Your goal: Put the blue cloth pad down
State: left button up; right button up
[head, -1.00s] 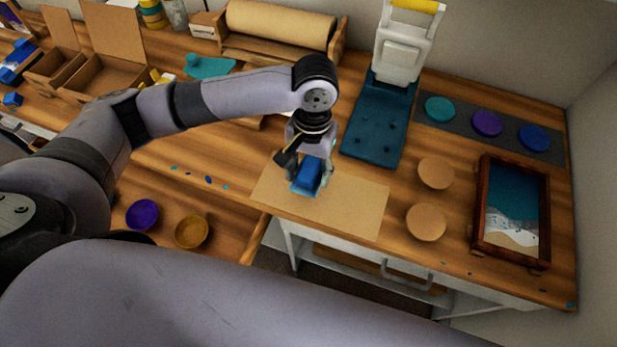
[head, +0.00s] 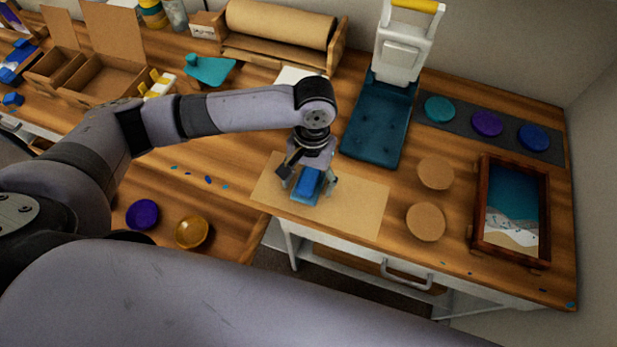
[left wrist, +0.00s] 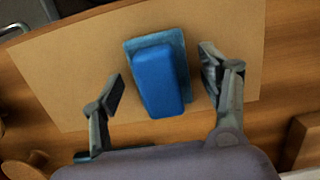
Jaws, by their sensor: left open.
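The blue cloth pad (head: 308,186) lies on a sheet of brown paper (head: 355,205) on the workbench. In the left wrist view the pad (left wrist: 158,80) shows a raised blue block on a flatter, duller blue base, and the paper (left wrist: 75,75) is under it. My left gripper (head: 311,188) is right over the pad. In the left wrist view its two fingers (left wrist: 162,90) are spread to either side of the pad, with a gap on each side. My right gripper is not in view.
A dark teal press plate (head: 378,125) stands behind the paper. Two cork discs (head: 426,222) and a wooden framed tray (head: 543,263) are to the right. Purple (head: 142,214) and amber (head: 191,232) bowls sit at the lower left. The bench's front edge is close to the paper.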

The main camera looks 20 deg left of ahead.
aim_at(311, 173)
pick_arm(q)
notch_tip(311, 173, up, 12)
jog(key=w, duration=0.1)
jog(key=shift+w, duration=0.25)
dwell(0.4)
jog(key=shift+r, duration=0.1)
